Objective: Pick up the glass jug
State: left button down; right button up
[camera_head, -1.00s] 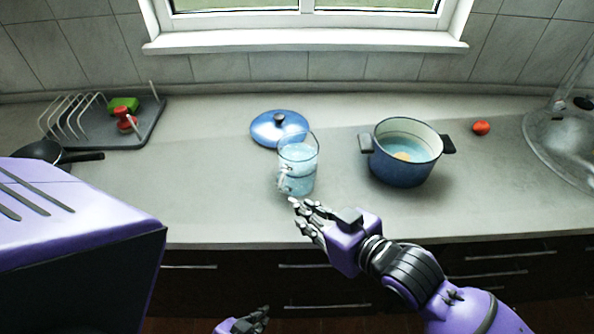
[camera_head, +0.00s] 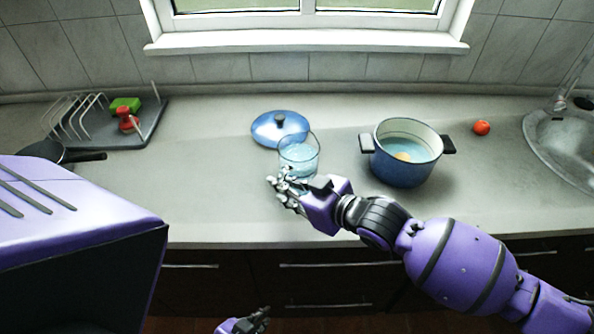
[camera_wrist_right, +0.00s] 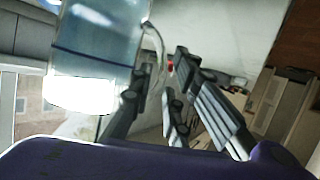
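The glass jug (camera_head: 300,153) stands upright on the counter, left of the blue pot, with water in it. My right gripper (camera_head: 282,187) is at the jug's near side and hides its lower part and handle. In the right wrist view the jug (camera_wrist_right: 100,38) fills the upper left. Its curved handle (camera_wrist_right: 157,45) reaches toward the spread fingers of my right gripper (camera_wrist_right: 158,100). The fingers look open; whether they touch the handle I cannot tell. My left gripper (camera_head: 250,320) is low at the bottom edge, in front of the counter, and its opening is unclear.
A blue pot (camera_head: 397,173) with water and something orange inside stands right of the jug. Its blue lid (camera_head: 272,130) lies behind the jug. A tomato (camera_head: 481,128), a sink (camera_head: 562,150), a dish rack (camera_head: 100,125) and a pan (camera_head: 50,152) are farther off. The counter's left-middle is clear.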

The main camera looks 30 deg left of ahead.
jog(key=shift+a+f, duration=0.15)
jog(key=shift+a, duration=0.1)
grip_shut()
jog(key=shift+w+r, duration=0.1)
jog(key=shift+r, duration=0.15)
jog(key=shift+r, duration=0.15)
